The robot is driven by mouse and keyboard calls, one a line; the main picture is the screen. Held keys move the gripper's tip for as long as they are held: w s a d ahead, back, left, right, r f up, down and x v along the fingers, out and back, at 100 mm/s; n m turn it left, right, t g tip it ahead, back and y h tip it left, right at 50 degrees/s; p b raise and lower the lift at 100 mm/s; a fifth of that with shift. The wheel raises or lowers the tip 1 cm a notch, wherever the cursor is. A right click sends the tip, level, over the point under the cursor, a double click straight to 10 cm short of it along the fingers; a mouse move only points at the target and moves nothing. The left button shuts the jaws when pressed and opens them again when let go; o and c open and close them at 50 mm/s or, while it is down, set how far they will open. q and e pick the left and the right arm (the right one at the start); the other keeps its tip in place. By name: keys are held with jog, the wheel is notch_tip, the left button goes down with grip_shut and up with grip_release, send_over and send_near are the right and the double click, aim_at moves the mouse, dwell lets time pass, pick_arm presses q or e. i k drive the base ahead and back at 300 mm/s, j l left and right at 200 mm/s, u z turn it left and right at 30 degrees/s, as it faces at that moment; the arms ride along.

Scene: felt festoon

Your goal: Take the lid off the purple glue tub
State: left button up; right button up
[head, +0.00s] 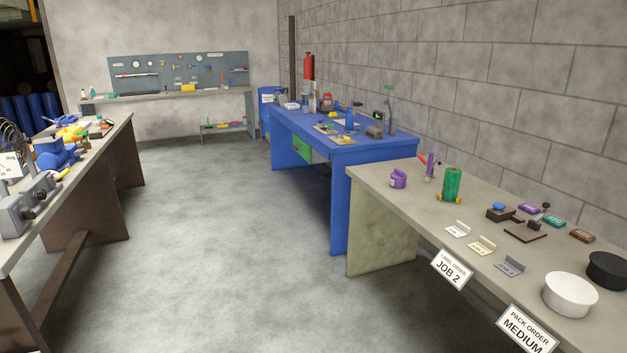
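A small purple tub (398,180) with a pale label stands near the far left corner of the grey-topped table on the right. It looks upright. Its top is too small to tell the lid apart from the body. Neither of my grippers shows in the head view.
On the same table (395,222), a purple upright item (430,165) and a green cylinder (452,184) stand right of the tub. A blue workbench (385,148) stands behind. The floor (220,240) is clear.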

aim_at(397, 174)
jog(key=i, duration=1.05)
jog(key=i+j+z, duration=0.1)
jog(key=i, duration=0.95)
